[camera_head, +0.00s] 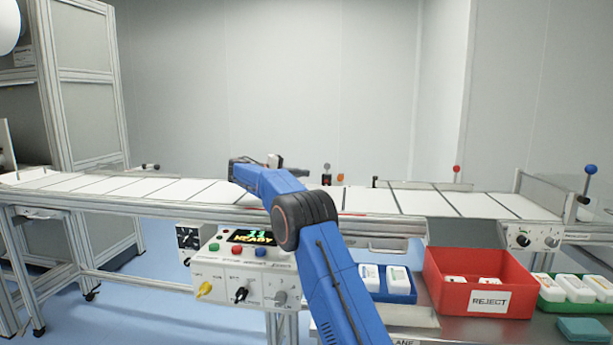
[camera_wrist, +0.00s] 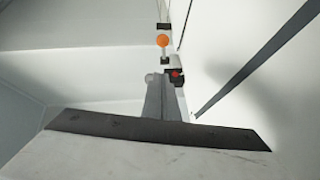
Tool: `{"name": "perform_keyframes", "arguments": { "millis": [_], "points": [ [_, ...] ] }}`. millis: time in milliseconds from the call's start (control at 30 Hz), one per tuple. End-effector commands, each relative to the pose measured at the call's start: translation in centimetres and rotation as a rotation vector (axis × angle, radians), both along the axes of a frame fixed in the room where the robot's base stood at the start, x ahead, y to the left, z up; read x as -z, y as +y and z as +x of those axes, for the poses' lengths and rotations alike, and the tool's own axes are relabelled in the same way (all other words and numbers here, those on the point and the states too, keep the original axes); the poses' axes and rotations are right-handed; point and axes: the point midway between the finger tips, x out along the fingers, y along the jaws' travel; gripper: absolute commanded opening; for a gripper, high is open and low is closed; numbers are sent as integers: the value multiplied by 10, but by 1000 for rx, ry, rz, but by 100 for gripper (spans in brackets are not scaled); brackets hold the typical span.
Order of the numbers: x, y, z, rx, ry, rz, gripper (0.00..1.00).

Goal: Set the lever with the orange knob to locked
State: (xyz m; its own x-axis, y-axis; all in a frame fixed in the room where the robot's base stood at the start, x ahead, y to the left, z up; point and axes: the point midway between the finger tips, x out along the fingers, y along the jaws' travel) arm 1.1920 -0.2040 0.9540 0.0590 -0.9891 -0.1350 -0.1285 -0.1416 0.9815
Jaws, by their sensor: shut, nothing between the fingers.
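The orange knob (camera_wrist: 163,40) shows in the wrist view, upper middle, on a short pale stem above a dark base. In the head view the orange knob (camera_head: 340,178) is small, just beyond the conveyor's far edge, to the right of my gripper. My gripper (camera_head: 300,169) is stretched over the conveyor, partly hidden by my blue arm. In the wrist view my gripper (camera_wrist: 164,82) is shut and empty, its grey fingers pointing toward the knob and apparently apart from it. The lever's lock markings are not readable.
A small red part (camera_wrist: 177,74) on a black mount sits close to the fingertips. The white conveyor (camera_head: 400,202) runs across the scene. A control panel (camera_head: 240,285), red reject bin (camera_head: 445,290) and blue tray (camera_head: 400,297) are in front. A blue-knobbed lever (camera_head: 590,170) stands far right.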

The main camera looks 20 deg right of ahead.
Motion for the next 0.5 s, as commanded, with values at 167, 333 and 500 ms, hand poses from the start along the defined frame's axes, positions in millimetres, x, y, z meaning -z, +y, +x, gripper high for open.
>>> {"name": "perform_keyframes", "arguments": {
  "millis": [167,333,500],
  "points": [
    [4,-33,1,3,0,0,0],
    [8,-62,3,3,0,0,0],
    [11,-86,-3,1,0,0,0]
  ]
}}
